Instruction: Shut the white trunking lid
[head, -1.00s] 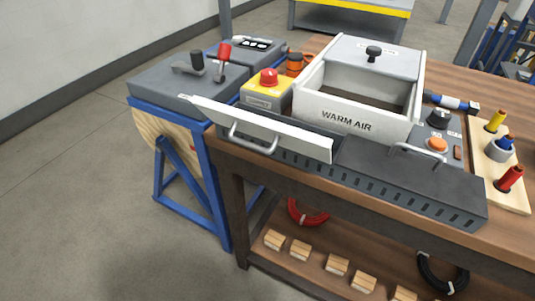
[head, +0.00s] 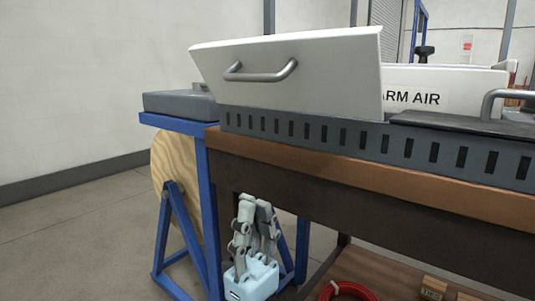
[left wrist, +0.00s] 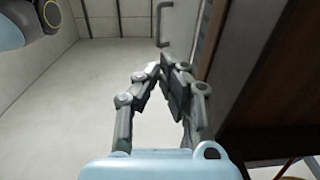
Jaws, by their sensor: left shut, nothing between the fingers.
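The white trunking lid (head: 335,72) stands raised and tilted above the left part of the grey slotted trunking (head: 300,130), with its grey bar handle (head: 262,74) facing me. My left gripper (head: 255,205) points upward, below and in front of the bench's left end, apart from the lid. Its fingers are closed together with nothing between them, as the left wrist view (left wrist: 160,72) also shows. A grey bar handle (left wrist: 163,24) shows at the top of that view, beyond the fingertips; I cannot tell for sure which one. My right gripper is not in view.
The wooden bench edge (head: 330,172) runs above and to the right of my left gripper. A blue stand (head: 205,215) is behind it. A dark trunking cover (head: 460,122) lies flat at right, before the WARM AIR box (head: 425,98). Open floor is at left.

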